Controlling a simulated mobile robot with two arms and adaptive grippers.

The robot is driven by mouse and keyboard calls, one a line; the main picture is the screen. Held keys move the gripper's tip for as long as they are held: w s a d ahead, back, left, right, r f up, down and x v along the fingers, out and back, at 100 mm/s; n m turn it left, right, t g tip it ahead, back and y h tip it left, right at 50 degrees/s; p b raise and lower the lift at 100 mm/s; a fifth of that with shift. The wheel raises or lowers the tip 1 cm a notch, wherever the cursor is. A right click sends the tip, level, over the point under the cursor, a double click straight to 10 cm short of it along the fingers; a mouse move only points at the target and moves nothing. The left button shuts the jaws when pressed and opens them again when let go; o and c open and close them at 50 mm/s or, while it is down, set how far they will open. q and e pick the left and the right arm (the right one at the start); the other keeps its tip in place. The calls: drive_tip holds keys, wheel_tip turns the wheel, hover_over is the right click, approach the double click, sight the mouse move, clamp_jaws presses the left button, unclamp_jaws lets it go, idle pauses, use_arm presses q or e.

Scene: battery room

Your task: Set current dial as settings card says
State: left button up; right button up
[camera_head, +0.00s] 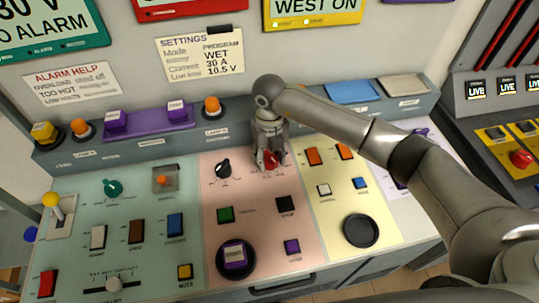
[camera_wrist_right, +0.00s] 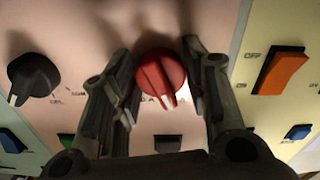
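The settings card (camera_head: 199,54) on the back wall reads mode WET, current 30 A and a low limit of 10.5 V. A red dial (camera_wrist_right: 161,77) with a white pointer mark sits on the pink panel; the mark points down and slightly right in the wrist view. It also shows in the head view (camera_head: 271,160), partly covered by my gripper. My right gripper (camera_head: 269,158) is over it, with one finger on each side. The fingers (camera_wrist_right: 160,85) stand apart, with narrow gaps beside the dial. The dial's scale is mostly hidden. My left gripper is out of view.
A black dial (camera_wrist_right: 33,77) sits left of the red one, and an orange switch (camera_wrist_right: 281,72) is to the right. A green button (camera_head: 225,215) and a dark button (camera_head: 285,204) lie in front. A ledge (camera_head: 140,146) with lamps runs behind.

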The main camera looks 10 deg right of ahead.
sight(270, 155)
drive_tip(key=o, duration=0.3)
wheel_tip(270, 155, up, 12)
idle(0.6)
idle(0.3)
